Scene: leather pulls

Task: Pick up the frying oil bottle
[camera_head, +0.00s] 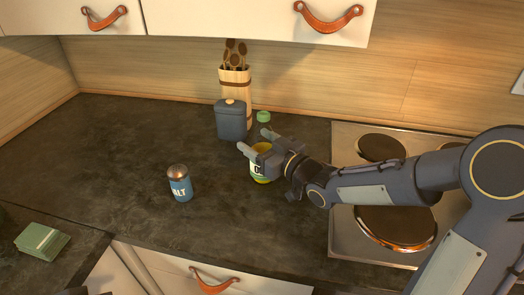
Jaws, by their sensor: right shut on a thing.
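The frying oil bottle (259,168) is yellow with a green and white label and stands upright on the dark counter, left of the stove. A green cap (263,117) shows just above it; the part between is largely hidden by my fingers. My right gripper (256,141) reaches in from the right and is shut on the bottle, with one finger across its front and the other behind. I cannot tell whether the bottle's base touches the counter. My left gripper is not in view.
A blue salt shaker (180,184) stands to the left on the counter. A dark canister (231,121) and a wooden utensil holder (236,83) stand close behind. The stove (345,225) lies under my right arm. Green sponges (42,241) lie at lower left.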

